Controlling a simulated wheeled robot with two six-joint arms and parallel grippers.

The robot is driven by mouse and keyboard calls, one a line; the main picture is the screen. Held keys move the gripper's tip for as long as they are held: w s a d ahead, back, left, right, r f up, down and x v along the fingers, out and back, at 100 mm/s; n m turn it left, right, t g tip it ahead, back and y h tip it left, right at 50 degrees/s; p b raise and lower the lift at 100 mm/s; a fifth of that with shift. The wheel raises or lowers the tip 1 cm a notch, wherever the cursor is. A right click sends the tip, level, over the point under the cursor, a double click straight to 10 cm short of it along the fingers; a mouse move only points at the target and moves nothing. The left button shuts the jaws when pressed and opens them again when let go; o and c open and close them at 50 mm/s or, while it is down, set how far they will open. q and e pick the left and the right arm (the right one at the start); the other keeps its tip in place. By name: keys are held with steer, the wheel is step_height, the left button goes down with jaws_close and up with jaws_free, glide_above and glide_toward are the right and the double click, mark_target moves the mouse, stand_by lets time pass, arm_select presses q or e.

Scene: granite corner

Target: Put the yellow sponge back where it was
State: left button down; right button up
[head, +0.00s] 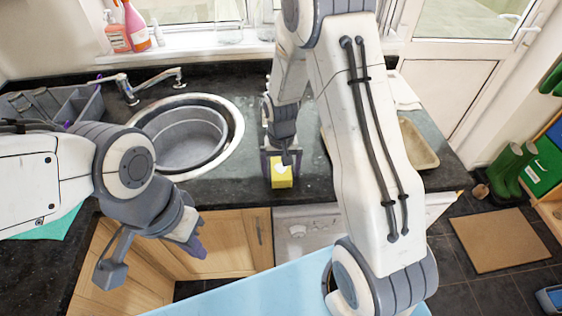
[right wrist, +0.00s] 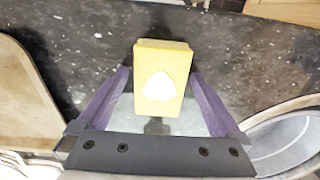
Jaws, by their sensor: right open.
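The yellow sponge (head: 281,172), a block with a white patch, is at the front part of the dark granite worktop (head: 235,187), right of the sink. My right gripper (head: 279,160) is over it, pointing down, with its jaws open. In the right wrist view the sponge (right wrist: 162,60) is between the two purple fingertips (right wrist: 160,78), with the left and right fingers beside it. I cannot tell whether either finger touches it. My left gripper (head: 150,258) is open and empty, low in front of the cupboards.
A round sink (head: 232,115) is left of the sponge and a beige tray (head: 418,145) is to its right, partly behind my right arm. A grey caddy (head: 85,103) stands at the back left. Bottles (head: 137,27) stand on the windowsill.

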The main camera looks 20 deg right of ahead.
mark_target(281, 169)
steer(key=shift+r, duration=0.5)
step_height(281, 169, up, 10)
steer(key=r+b, duration=0.1)
steer(key=b, duration=0.1)
steer(key=s+a+r+n, duration=0.4)
steer(key=s+a+n, duration=0.1)
steer(key=s+a, duration=0.45)
steer(key=s+a+n, duration=0.2)
steer(key=s, duration=0.5)
steer(key=s+a+n+y, duration=0.1)
steer(key=s+a+n, duration=0.1)
steer(key=s, duration=0.5)
steer(key=shift+a+r+n, duration=0.25)
steer(key=shift+r+n, duration=0.1)
steer(key=shift+n, duration=0.45)
